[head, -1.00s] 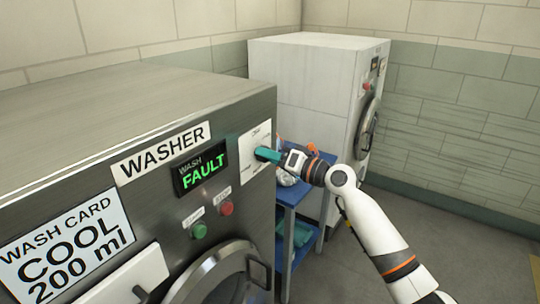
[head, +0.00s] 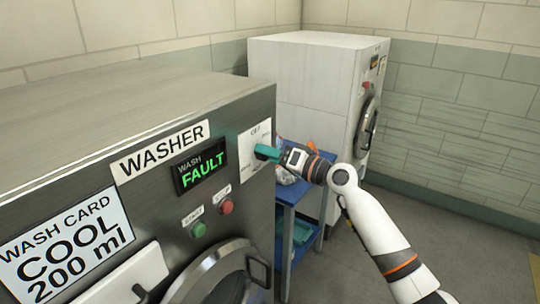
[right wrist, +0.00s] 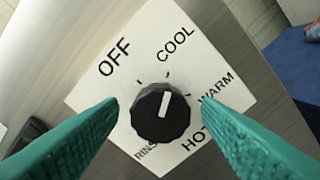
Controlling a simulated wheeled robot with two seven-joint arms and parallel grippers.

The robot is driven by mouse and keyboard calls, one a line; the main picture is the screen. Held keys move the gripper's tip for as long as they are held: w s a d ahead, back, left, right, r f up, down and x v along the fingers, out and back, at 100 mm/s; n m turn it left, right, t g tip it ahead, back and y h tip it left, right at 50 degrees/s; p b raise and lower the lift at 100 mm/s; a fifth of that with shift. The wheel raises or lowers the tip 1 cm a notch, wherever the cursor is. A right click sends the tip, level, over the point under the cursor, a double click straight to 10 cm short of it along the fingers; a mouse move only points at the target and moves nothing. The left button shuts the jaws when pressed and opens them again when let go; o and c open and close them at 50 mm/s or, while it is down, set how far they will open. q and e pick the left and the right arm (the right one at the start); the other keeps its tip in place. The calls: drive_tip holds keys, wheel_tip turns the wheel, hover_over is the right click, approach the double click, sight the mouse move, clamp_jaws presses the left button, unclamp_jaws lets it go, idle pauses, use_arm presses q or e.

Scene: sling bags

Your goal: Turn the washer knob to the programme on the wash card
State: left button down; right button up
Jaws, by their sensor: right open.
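The dial plate (head: 250,136) is at the right end of the washer's front panel. In the right wrist view the black knob (right wrist: 160,114) sits on it among the labels OFF, COOL, WARM, HOT and RINSE. Its white pointer is directed up, roughly at the COOL tick. My right gripper (head: 262,152) is at the dial; in the wrist view its teal fingers (right wrist: 162,112) are open, one on each side of the knob with gaps. The wash card (head: 70,245) reads COOL, 200 ml. The washer display (head: 200,166) reads WASH FAULT. My left gripper is out of view.
A green button (head: 198,230) and a red button (head: 226,207) sit below the display. A drawer front (head: 125,280) and round door (head: 215,280) are lower. A blue cart (head: 298,200) and a white machine (head: 310,90) stand beyond the washer.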

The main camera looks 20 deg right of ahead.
drive_tip(key=b+v, duration=0.4)
drive_tip(key=v, duration=0.7)
drive_tip(key=shift+s+d, duration=0.25)
drive_tip(key=shift+f, duration=0.15)
